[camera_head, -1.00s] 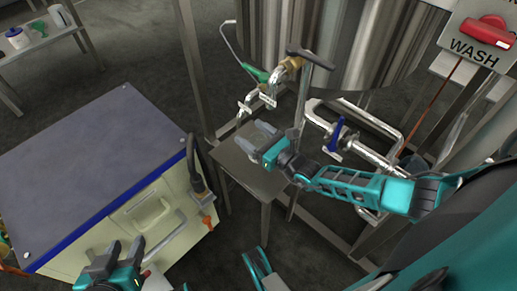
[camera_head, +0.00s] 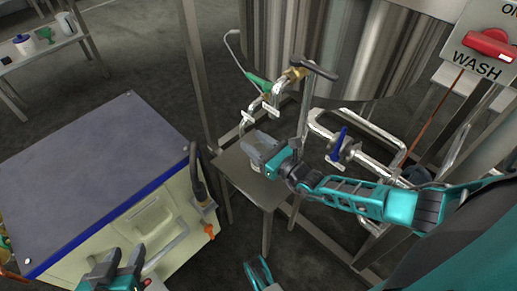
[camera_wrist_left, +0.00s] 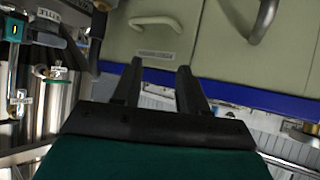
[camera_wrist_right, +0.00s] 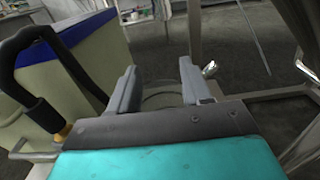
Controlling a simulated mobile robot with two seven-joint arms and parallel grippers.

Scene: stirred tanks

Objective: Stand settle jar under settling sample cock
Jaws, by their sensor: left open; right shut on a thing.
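My right gripper (camera_head: 262,152) is shut on a clear, hard-to-see settle jar (camera_wrist_right: 165,98), whose round rim shows faintly between the fingers in the right wrist view. The gripper is over the small grey metal stand (camera_head: 258,192) in front of the tank; I cannot tell whether the jar touches it. Two tagged sample cocks, one lower left (camera_head: 247,117) and one higher right (camera_head: 270,97), hang above and behind the gripper. Their tags are unreadable here, so I cannot tell which is the settling one. My left gripper (camera_head: 115,265) is open and empty by the cabinet front.
A cream cabinet with a grey top (camera_head: 100,170) and blue edge stands at left. A blue-handled valve (camera_head: 338,143) and pipes are right of the stand. The big steel tank (camera_head: 340,50) is behind. A side table (camera_head: 50,45) holds several vessels at far left.

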